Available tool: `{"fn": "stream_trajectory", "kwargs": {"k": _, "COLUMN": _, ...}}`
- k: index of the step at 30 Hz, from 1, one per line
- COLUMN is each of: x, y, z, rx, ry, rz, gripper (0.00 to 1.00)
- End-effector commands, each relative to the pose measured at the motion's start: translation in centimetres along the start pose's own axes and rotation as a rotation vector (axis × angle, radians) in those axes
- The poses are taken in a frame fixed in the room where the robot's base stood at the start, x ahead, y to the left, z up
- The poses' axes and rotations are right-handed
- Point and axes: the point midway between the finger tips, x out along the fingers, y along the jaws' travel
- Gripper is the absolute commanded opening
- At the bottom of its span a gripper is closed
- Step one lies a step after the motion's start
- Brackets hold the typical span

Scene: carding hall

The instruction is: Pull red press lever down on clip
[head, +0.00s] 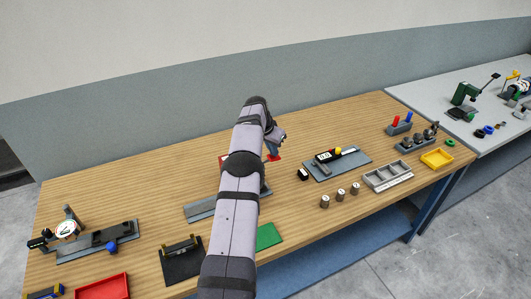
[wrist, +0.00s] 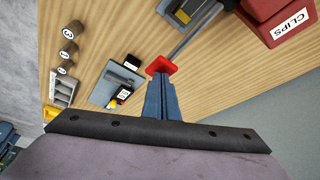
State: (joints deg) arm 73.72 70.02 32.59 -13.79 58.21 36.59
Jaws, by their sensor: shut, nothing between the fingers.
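The red press lever's handle (wrist: 161,65) is at the end of a grey rod (wrist: 195,33) in the wrist view. The rod runs up and right toward a grey press base (wrist: 183,12) at the top edge. My gripper (wrist: 160,82) is shut and empty, its fingertips at the red handle; I cannot tell whether they touch it. My arm hides most of the press there. I cannot make out the clip.
A red bin labelled CLIPS (wrist: 285,18) stands beside the press. On the wooden table (head: 330,120) are a grey plate with a display (head: 350,165), several numbered cylinders (head: 340,194), a grey divided tray (head: 388,177) and a green mat (head: 269,236). The table's back strip is clear.

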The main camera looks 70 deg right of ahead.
Motion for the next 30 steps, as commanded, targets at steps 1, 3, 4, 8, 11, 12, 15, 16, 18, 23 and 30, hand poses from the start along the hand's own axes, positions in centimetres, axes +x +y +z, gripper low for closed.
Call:
{"fn": "stream_trajectory", "kwargs": {"k": 1, "x": 0.2, "y": 0.0, "z": 0.3, "rx": -0.001, "ry": -0.008, "rz": 0.003, "gripper": 0.00}}
{"fn": "stream_trajectory", "kwargs": {"k": 3, "x": 0.2, "y": 0.0, "z": 0.3, "rx": -0.001, "ry": -0.008, "rz": 0.003, "gripper": 0.00}}
{"fn": "stream_trajectory", "kwargs": {"k": 4, "x": 0.1, "y": 0.0, "z": 0.3, "rx": -0.001, "ry": -0.008, "rz": 0.003, "gripper": 0.00}}
{"fn": "stream_trajectory", "kwargs": {"k": 8, "x": -0.4, "y": 0.0, "z": 0.1, "rx": -0.001, "ry": -0.008, "rz": 0.003, "gripper": 0.00}}
{"fn": "stream_trajectory", "kwargs": {"k": 11, "x": -1.0, "y": 0.0, "z": -0.2, "rx": -0.001, "ry": -0.007, "rz": 0.002, "gripper": 0.00}}
{"fn": "stream_trajectory", "kwargs": {"k": 12, "x": -1.2, "y": 0.0, "z": -0.3, "rx": -0.001, "ry": -0.007, "rz": 0.002, "gripper": 0.00}}
{"fn": "stream_trajectory", "kwargs": {"k": 15, "x": -1.9, "y": 0.0, "z": -0.6, "rx": -0.001, "ry": -0.005, "rz": 0.002, "gripper": 0.00}}
{"fn": "stream_trajectory", "kwargs": {"k": 16, "x": -2.0, "y": 0.0, "z": -0.7, "rx": -0.001, "ry": -0.005, "rz": 0.002, "gripper": 0.00}}
{"fn": "stream_trajectory", "kwargs": {"k": 18, "x": -2.5, "y": 0.0, "z": -0.9, "rx": -0.001, "ry": -0.004, "rz": 0.002, "gripper": 0.00}}
{"fn": "stream_trajectory", "kwargs": {"k": 23, "x": -3.5, "y": 0.0, "z": -1.4, "rx": 0.000, "ry": -0.003, "rz": 0.001, "gripper": 0.00}}
{"fn": "stream_trajectory", "kwargs": {"k": 30, "x": -4.9, "y": 0.0, "z": -2.0, "rx": 0.000, "ry": -0.002, "rz": 0.001, "gripper": 0.00}}
